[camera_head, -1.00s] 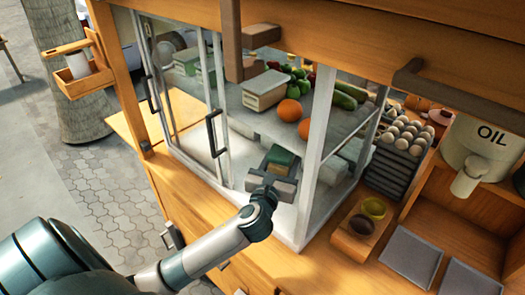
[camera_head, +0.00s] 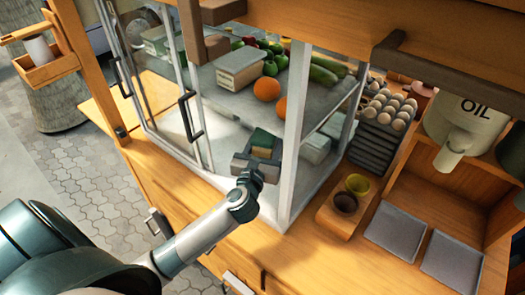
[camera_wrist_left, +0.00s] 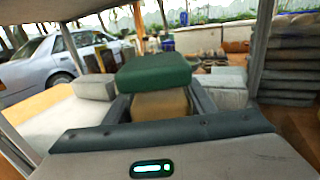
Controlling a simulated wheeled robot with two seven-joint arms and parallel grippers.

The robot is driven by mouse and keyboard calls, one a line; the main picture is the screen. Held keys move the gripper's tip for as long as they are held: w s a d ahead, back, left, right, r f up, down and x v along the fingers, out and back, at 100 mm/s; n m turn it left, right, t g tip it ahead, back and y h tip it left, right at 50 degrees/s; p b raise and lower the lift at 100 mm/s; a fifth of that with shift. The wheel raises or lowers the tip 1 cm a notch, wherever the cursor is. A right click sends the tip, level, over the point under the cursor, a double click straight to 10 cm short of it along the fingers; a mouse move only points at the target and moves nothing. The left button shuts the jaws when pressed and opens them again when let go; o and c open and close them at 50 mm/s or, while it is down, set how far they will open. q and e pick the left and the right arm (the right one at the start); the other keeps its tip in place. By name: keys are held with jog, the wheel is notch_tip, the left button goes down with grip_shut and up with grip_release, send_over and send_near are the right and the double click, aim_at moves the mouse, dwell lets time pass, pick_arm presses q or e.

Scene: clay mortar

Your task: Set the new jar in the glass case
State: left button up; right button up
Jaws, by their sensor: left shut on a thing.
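The jar has a green lid and an amber body; it shows in the head view (camera_head: 264,143) and in the wrist view (camera_wrist_left: 154,74). My left gripper (camera_head: 256,168) is shut on it, with a finger on each side of the body in the wrist view (camera_wrist_left: 160,108). The glass case (camera_head: 290,130) has a pale frame and a shelf. My gripper reaches through its open front, left of the corner post, and holds the jar in the lower level under the shelf. Whether the jar touches the case floor cannot be told. My right gripper is not in view.
Pale containers (camera_head: 315,148) stand right of the jar. The shelf above holds a loaf-like box (camera_head: 240,68), oranges (camera_head: 266,88) and vegetables. The corner post is close to my gripper. Sauce cups (camera_head: 345,201), egg trays (camera_head: 372,150) and grey trays (camera_head: 396,228) lie to the right.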

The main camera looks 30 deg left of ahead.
pick_arm(q)
notch_tip(320, 180, down, 2)
jog(key=shift+f, duration=0.2)
jog(key=shift+f+b, duration=0.3)
jog(key=shift+f, duration=1.55)
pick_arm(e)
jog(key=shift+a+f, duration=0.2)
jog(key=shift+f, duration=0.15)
pick_arm(q)
jog(key=shift+f, duration=0.2)
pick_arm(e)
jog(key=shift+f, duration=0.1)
